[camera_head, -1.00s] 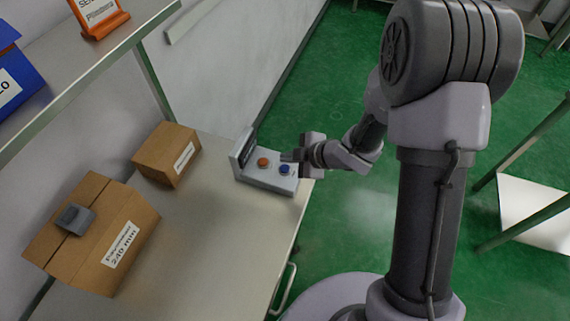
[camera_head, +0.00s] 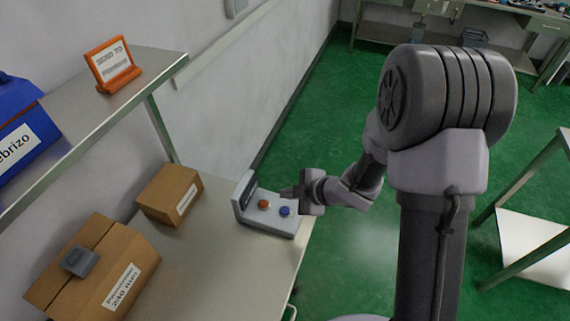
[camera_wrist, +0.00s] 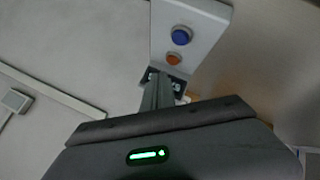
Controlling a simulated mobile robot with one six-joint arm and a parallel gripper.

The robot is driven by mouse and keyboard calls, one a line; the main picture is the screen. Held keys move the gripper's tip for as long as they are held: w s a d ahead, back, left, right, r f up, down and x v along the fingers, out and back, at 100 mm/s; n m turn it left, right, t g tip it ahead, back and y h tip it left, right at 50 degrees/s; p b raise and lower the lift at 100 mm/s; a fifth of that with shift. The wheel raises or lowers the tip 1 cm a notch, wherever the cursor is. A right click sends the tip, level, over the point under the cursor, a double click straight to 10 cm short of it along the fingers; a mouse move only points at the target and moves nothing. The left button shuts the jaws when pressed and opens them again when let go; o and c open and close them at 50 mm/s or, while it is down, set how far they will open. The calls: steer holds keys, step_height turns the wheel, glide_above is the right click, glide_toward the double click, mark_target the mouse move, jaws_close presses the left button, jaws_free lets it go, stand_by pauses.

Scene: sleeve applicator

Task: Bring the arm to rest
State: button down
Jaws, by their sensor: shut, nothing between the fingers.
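My gripper (camera_head: 290,191) is at the end of my folded arm, close to the grey button box on the table's right end. It is shut and empty. The grey box (camera_head: 268,219) carries an orange button (camera_head: 264,204) and a blue button (camera_head: 285,211). In the head view the fingertips appear just above the buttons; I cannot tell whether they touch the box. In the wrist view the shut fingers (camera_wrist: 158,92) point toward the box (camera_wrist: 205,25), with the orange button (camera_wrist: 174,59) nearer to them than the blue button (camera_wrist: 181,36).
A small carton (camera_head: 169,194) and a larger carton (camera_head: 90,268) with a grey object (camera_head: 79,261) on it stand on the table (camera_head: 205,270). A shelf (camera_head: 150,66) above holds an orange sign (camera_head: 113,65) and a blue bin (camera_head: 25,130). Green floor (camera_head: 340,140) is clear behind my arm.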

steer(key=d+r+m+t+h+b, duration=0.25)
steer(key=d+r+m+h, duration=0.45)
steer(key=d+r+m, duration=0.55)
steer(key=s+d+r+m+h, duration=0.1)
steer(key=s+r+m, duration=0.2)
steer(key=s, duration=0.3)
steer(key=s+d+r+m, duration=0.1)
steer(key=s+r+m, duration=0.3)
steer(key=s, duration=0.3)
steer(key=s+a+m+g+y+b, duration=0.1)
steer(key=s+a+m, duration=0.3)
steer(key=s, duration=0.5)
steer(key=shift+s+a+r+g+y+b, duration=0.3)
steer(key=shift+a+g+y, duration=0.35)
steer(key=shift+y, duration=0.25)
